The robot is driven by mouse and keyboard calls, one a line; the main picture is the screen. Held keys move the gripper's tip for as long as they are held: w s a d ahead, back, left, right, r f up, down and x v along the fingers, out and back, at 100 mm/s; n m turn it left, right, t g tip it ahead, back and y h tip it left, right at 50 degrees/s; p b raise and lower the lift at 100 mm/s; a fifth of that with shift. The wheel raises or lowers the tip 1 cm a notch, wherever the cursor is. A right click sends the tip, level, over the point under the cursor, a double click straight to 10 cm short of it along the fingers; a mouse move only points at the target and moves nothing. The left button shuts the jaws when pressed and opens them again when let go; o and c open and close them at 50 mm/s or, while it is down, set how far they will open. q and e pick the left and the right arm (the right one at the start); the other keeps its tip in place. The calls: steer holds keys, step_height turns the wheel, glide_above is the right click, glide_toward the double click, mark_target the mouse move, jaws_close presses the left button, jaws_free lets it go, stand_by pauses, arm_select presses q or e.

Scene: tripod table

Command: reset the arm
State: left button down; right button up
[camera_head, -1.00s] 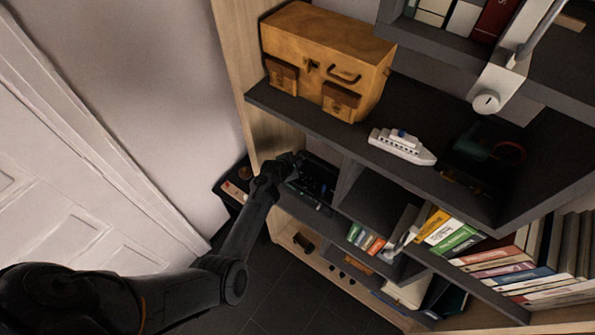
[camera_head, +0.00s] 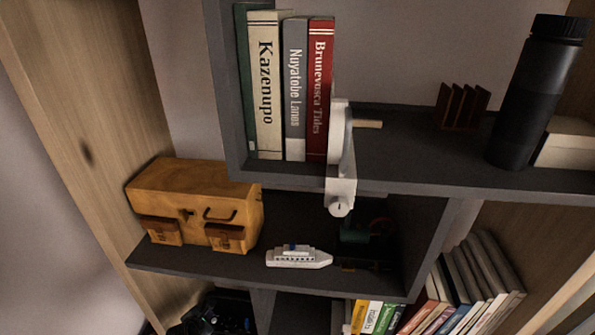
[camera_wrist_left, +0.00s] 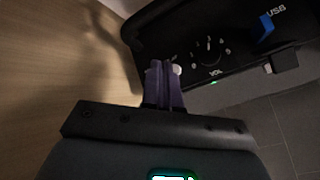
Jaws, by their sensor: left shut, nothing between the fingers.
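My left gripper (camera_wrist_left: 164,82) shows in the left wrist view with its two fingers together and nothing between them. My right gripper is in neither view.
A light wooden side panel (camera_head: 85,110) stands left of the compartment. Above it, a shelf holds a yellow-brown case (camera_head: 190,195) and a white toy ship (camera_head: 297,257).

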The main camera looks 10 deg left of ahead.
arm_select(q)
steer(key=s+a+f+m+g+p, duration=0.1)
steer(key=s+f+p, duration=0.1)
steer(key=s, duration=0.4)
steer(key=s+a+f+g+p, duration=0.1)
steer(key=s+f, duration=0.2)
steer(key=s, duration=0.3)
steer(key=s+d+r+m+p, duration=0.1)
steer(key=s+r+m+p, duration=0.2)
steer(key=s+r, duration=0.3)
steer(key=s+d+r+m+g+p, duration=0.1)
steer(key=s+d+r+m, duration=0.4)
steer(key=r+m, duration=0.3)
steer(key=s+d+r+m+g+h+p, duration=0.1)
steer(key=s+d+r+m, duration=0.4)
steer(key=d+r+m, duration=0.2)
steer(key=s+d+r+m+g+p, duration=0.1)
steer(key=s+d+r+m+p, duration=0.1)
steer(key=s+d+r+m, duration=0.4)
step_height(320, 180, up, 4)
steer(key=d+m, duration=0.1)
steer(key=m, duration=0.4)
steer(key=shift+r+m+h, duration=0.25)
steer(key=shift+m+h, duration=0.05)
steer(key=shift+m, duration=0.1)
